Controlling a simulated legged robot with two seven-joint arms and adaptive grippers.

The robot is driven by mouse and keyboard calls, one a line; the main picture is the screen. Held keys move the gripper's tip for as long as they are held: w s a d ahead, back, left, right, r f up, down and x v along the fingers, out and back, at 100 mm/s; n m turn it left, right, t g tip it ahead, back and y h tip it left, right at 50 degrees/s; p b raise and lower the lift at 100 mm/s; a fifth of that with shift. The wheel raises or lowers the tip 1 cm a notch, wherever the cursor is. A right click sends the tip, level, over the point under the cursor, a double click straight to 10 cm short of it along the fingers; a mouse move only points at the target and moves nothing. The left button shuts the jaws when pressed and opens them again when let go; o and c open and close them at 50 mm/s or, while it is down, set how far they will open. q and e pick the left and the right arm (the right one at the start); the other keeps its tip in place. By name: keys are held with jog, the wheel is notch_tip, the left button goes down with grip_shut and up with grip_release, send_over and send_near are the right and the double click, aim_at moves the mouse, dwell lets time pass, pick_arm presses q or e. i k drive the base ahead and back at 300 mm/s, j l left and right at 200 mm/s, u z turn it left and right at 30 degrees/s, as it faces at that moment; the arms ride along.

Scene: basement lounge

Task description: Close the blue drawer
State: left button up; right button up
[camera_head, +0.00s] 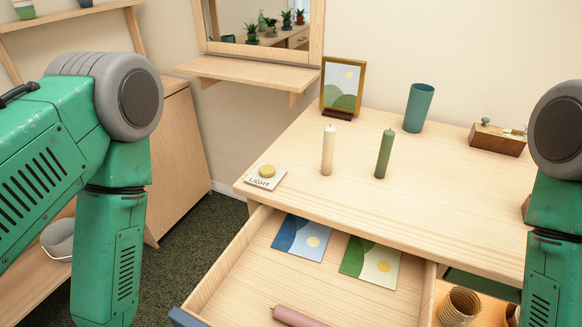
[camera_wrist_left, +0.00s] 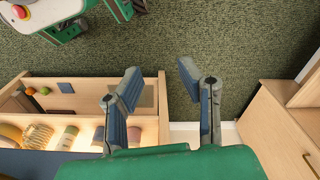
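The drawer (camera_head: 240,268) stands pulled out from the wooden desk (camera_head: 460,190) in the head view. Its blue front (camera_head: 186,318) shows only as a strip at the bottom edge; the rest is cut off. Inside lie a blue card (camera_head: 302,238), a green card (camera_head: 371,262) and a pink candle (camera_head: 297,316). My left gripper (camera_wrist_left: 163,82) shows in the wrist view with its two fingers spread apart and nothing between them, above the carpet. It is outside the head view, where my left arm hangs left of the drawer. My right gripper is out of sight.
A wooden cabinet (camera_head: 180,150) stands at left. Carpet (camera_head: 205,238) lies free between cabinet and desk.

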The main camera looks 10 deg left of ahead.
aim_at(250, 278)
jog(key=k+u, duration=0.45)
jog(key=k+z, duration=0.35)
jog(key=z, duration=0.15)
jog(key=k+z, duration=0.3)
jog(key=z, duration=0.15)
